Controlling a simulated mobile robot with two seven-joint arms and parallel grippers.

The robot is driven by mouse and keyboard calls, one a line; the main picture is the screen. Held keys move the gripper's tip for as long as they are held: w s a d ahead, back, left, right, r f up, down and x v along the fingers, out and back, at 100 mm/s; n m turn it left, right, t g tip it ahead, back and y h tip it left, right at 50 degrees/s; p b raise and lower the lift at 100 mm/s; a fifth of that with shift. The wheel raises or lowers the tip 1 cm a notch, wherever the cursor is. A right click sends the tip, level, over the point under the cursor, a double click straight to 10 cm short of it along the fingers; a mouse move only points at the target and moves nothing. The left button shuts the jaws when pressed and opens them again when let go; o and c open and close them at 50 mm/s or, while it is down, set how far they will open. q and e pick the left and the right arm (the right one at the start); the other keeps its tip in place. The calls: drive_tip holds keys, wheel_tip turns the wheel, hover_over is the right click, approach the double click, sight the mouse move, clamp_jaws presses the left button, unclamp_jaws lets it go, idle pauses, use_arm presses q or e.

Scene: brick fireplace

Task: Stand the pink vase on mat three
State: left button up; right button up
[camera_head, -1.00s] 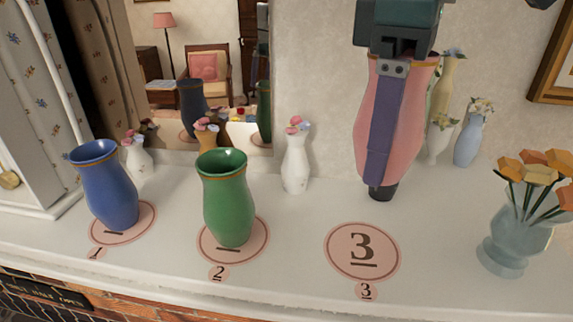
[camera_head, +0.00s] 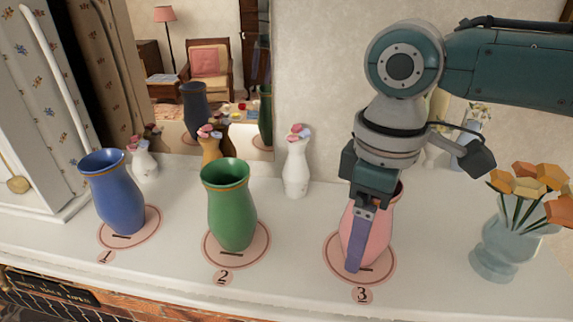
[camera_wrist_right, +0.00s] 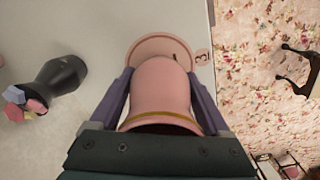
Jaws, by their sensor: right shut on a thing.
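The pink vase (camera_head: 378,236) is upright over mat three (camera_head: 389,271) in the head view, its upper part partly hidden by my right gripper (camera_head: 358,250). The gripper comes down from above and is shut on the vase, one finger along its near side. In the right wrist view the vase (camera_wrist_right: 163,92) sits between both fingers, and mat three (camera_wrist_right: 150,43) shows beyond its base. The base appears at or very close to the mat; I cannot tell whether it touches. My left gripper is not in view.
A blue vase (camera_head: 112,192) stands on mat one (camera_head: 146,224) and a green vase (camera_head: 231,205) on mat two (camera_head: 259,248). A glass vase of orange flowers (camera_head: 500,250) stands at right. A white flower vase (camera_head: 296,165) stands behind, near the wall.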

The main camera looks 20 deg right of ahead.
drive_tip(key=shift+f, duration=0.15)
drive_tip(key=o, duration=1.4)
drive_tip(key=shift+r, duration=0.65)
wheel_tip(320, 180, up, 11)
drive_tip(key=shift+r+b, duration=0.1)
drive_tip(key=shift+b, duration=1)
